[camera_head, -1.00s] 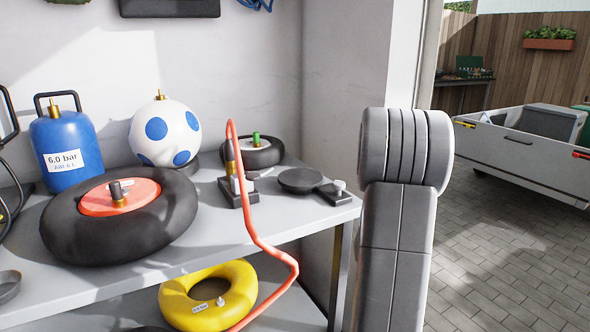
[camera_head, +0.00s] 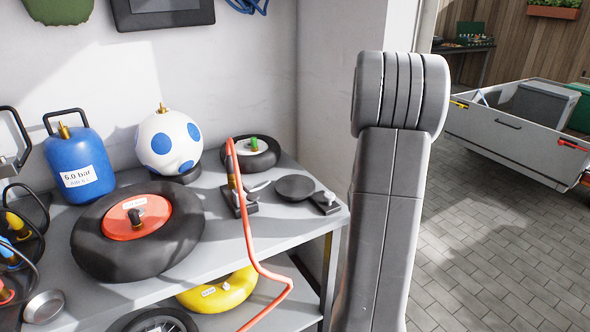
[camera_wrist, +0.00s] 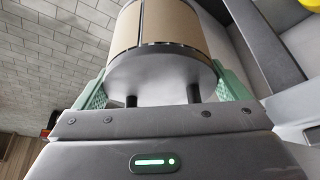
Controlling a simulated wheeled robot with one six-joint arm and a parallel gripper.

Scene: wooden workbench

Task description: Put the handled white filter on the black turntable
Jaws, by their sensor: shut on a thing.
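In the wrist view my gripper (camera_wrist: 162,88), with green fingers, is shut on a cylindrical filter (camera_wrist: 168,22). The filter has tan sides, dark bands and a grey-white end cap facing the camera. Two dark posts, apparently legs of its handle, run from the cap towards my gripper; the handle's grip is hidden. The fingers stand on either side of the cap's lower edge. In the head view the black turntable (camera_head: 295,187), a flat round disc, lies bare on the workbench near its right end. My gripper and the filter are outside the head view.
The grey workbench (camera_head: 215,250) holds a tyre with a red hub (camera_head: 90,245), a blue tank (camera_head: 75,150), a spotted ball (camera_head: 169,140) and a small wheel (camera_head: 251,160). A red hose (camera_head: 247,225) rises left of the turntable. A small block with a knob (camera_head: 325,202) stands beside it.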

